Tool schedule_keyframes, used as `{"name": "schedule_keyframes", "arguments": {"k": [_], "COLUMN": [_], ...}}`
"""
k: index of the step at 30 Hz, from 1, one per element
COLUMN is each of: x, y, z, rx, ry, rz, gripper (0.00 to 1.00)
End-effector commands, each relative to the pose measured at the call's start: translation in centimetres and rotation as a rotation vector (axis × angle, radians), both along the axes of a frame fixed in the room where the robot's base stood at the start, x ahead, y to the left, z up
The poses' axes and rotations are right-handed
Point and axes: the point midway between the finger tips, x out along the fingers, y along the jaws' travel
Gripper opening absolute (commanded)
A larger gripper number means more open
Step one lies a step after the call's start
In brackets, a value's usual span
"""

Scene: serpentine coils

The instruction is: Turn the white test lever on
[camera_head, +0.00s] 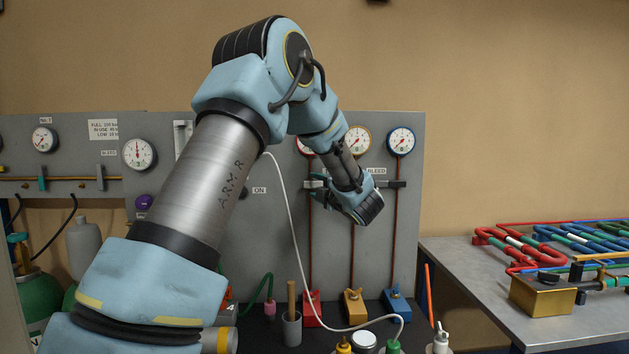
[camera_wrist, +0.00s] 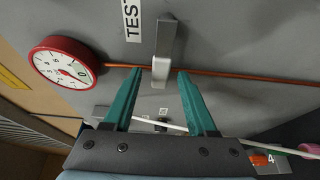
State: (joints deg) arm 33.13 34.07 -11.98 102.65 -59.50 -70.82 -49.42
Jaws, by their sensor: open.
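The test lever (camera_wrist: 166,45) shows in the wrist view as a grey-white bar with a paler end, standing off a grey panel. A "TEST" label (camera_wrist: 131,20) is beside it. My gripper (camera_wrist: 160,72) is open, with its teal fingers pointing at the panel. In the picture the lever's pale end lies between the two fingertips; I cannot tell whether they touch it or how deep they reach. In the head view my gripper (camera_head: 318,191) is at the panel below the row of gauges, and I cannot make out the lever clearly there.
A red-rimmed gauge (camera_wrist: 64,63) and a copper pipe (camera_wrist: 245,77) are close to the fingers. A white hose (camera_head: 293,235) hangs in front of the panel (camera_head: 270,260). Coloured blocks stand at its foot. A metal table (camera_head: 480,290) with coils is at the right.

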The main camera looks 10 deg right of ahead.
Motion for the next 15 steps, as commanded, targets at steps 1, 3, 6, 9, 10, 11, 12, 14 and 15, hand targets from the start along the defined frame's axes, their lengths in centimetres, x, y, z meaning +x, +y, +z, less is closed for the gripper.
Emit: {"name": "schedule_keyframes", "arguments": {"k": [1, 3, 6, 9, 10, 11, 12, 14, 15], "x": [0.42, 0.77, 1.02, 1.05, 1.04, 1.04, 1.04, 1.03, 1.03], "y": [0.11, 0.17, 0.21, 0.22, 0.22, 0.22, 0.23, 0.23, 0.23], "z": [0.1, 0.06, 0.01, -0.04, -0.05, -0.05, -0.05, -0.05, -0.05], "rx": [0.001, 0.001, 0.001, 0.001, 0.001, 0.001, 0.001, 0.001, 0.001], "ry": [0.001, 0.0, -0.001, 0.0, 0.0, 0.0, 0.0, 0.0, 0.0], "rz": [0.001, 0.0, -0.001, -0.001, -0.001, -0.001, -0.001, -0.001, -0.001], "gripper": [0.57, 0.57, 0.57, 0.57, 0.57, 0.57, 0.57, 0.53, 0.48]}}
